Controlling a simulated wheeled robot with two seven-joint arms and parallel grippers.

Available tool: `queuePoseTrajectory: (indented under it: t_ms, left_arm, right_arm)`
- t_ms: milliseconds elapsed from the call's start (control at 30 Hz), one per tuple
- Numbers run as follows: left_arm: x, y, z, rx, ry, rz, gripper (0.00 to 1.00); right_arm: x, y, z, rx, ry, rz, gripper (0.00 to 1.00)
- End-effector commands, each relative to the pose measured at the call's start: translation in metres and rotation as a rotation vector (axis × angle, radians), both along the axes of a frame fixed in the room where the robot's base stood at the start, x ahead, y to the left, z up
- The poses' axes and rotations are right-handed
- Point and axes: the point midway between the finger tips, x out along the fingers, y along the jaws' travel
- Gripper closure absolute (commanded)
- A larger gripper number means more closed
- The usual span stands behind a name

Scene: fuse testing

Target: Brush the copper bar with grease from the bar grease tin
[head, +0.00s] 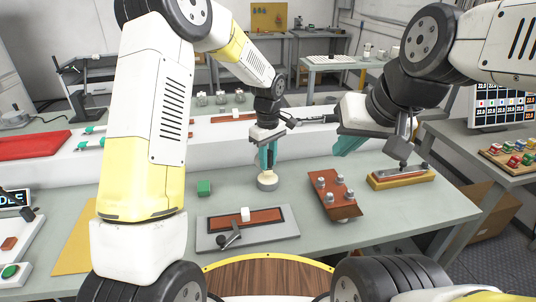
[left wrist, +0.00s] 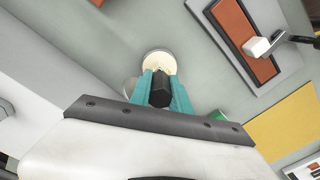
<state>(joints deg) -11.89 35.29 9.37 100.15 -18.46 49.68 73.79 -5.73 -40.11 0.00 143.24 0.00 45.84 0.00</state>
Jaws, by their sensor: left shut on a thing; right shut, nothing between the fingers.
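The grease tin (head: 267,182) is a small round pale tin standing on the table, with cream-coloured grease seen from above in the left wrist view (left wrist: 158,62). My left gripper (head: 267,158) points down just above the tin. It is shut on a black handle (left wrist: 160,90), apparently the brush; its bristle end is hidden. What looks like the copper bar (head: 262,216) lies flat on a grey plate, with a white block on it; it also shows in the left wrist view (left wrist: 240,22). My right gripper (head: 350,145) is shut and empty, above the table to the right.
A lever clamp (head: 229,238) stands on the grey plate (head: 285,229). A brown board with several metal posts (head: 340,210) and a yellow-edged block (head: 402,179) lie to the right. A white raised shelf (head: 210,160) runs behind.

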Motion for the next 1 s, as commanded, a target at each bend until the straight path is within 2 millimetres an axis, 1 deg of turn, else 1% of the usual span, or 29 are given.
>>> queuePoseTrajectory:
  t_ms: [33,200,533,667,1000]
  left_arm:
    - [0.001,0.000,0.005,-0.001,-0.003,0.000,1.00]
    - [0.001,0.000,0.019,-0.001,-0.003,0.000,1.00]
    - [0.001,0.000,0.043,0.000,-0.003,-0.001,1.00]
    - [0.001,0.000,0.047,0.000,-0.003,-0.001,1.00]
    - [0.001,0.000,0.046,-0.001,-0.002,-0.001,1.00]
  right_arm:
    - [0.000,0.000,0.000,0.000,0.000,0.000,1.00]
    - [0.000,0.000,0.000,0.000,0.000,0.000,1.00]
    - [0.000,0.000,0.000,0.000,0.000,0.000,1.00]
    - [0.000,0.000,0.000,0.000,0.000,0.000,1.00]
    - [0.000,0.000,0.000,0.000,0.000,0.000,1.00]
